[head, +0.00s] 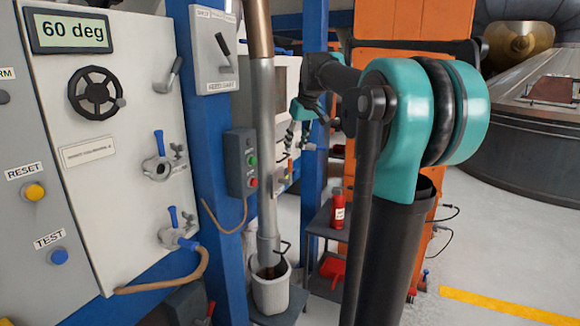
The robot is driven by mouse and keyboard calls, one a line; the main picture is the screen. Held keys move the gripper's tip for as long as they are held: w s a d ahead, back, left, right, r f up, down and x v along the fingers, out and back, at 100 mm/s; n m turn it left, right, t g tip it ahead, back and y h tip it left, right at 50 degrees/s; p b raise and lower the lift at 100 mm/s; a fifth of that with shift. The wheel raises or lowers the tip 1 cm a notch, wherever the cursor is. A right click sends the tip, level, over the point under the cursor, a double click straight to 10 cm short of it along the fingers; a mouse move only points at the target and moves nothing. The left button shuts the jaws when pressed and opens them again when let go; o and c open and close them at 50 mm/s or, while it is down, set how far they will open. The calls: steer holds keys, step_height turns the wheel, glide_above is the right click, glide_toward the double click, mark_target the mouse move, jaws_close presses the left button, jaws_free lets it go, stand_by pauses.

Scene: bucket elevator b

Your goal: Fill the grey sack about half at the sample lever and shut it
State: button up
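A light grey sack (270,296) stands upright and open at the top, under the lower end of a vertical grey pipe (266,150). Dark brown material shows at its mouth; how deep it reaches cannot be seen. My gripper (291,160) is small and far off, right of the pipe and well above the sack, apart from both. Its fingers are too small and cluttered to read, and nothing held can be made out.
A white panel (120,150) with a handwheel (95,91) and valves stands left. A dark shelf (322,236) bears a red extinguisher (338,210). Pale floor (480,260) is open at right.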

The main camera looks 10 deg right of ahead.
mark_target(291, 159)
steer(key=x, duration=1)
jaws_close()
